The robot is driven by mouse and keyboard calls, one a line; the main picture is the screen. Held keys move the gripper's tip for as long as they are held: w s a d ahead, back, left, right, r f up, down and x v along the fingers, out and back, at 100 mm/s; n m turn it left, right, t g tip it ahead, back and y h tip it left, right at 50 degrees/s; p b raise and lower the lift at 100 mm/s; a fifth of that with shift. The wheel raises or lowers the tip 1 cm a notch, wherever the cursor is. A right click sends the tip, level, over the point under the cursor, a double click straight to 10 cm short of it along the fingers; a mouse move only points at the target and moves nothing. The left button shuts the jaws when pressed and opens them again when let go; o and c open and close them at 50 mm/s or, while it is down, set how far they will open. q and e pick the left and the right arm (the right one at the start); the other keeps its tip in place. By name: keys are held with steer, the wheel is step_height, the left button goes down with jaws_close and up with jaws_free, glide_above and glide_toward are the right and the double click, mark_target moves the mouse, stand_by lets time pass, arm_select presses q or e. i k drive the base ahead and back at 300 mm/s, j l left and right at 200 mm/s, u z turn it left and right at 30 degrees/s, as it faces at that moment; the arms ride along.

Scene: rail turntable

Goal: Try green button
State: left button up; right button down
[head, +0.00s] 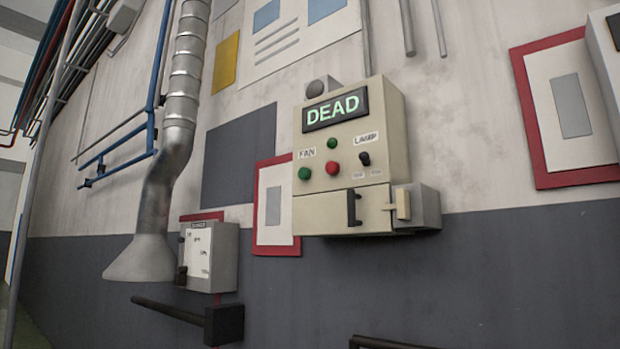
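A beige control box (397,121) hangs on the wall right of centre in the head view. Its display (336,109) reads "DEAD" in lit green letters. A green button (304,173) sits at the left of the panel, below the "FAN" label (306,154). A red button (332,168) is to its right, and a smaller green round piece (332,143) is above the red one. A black toggle switch (365,158) sits under the "LAMP" label (366,138). Neither gripper is in view, and nothing covers the panel.
Below the panel is a door with a black handle (354,207), beside a grey side box (427,207) with a pale lever. A grey box (211,257), a metal duct (147,256) and a dark bar (170,311) are to the left. Space before the panel looks clear.

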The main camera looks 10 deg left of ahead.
mark_target(304, 172)
steer(key=j+z, duration=0.5)
steer(key=j, duration=0.55)
steer(key=i+j+z, duration=0.2)
steer(key=j, duration=0.85)
steer(key=j+z, duration=0.15)
steer(key=j, duration=0.95)
steer(key=i+j+z, duration=0.25)
steer(key=j, duration=0.35)
steer(key=j+z, duration=0.2)
steer(key=j, duration=0.45)
steer(key=j+z, duration=0.25)
steer(key=j, duration=0.4)
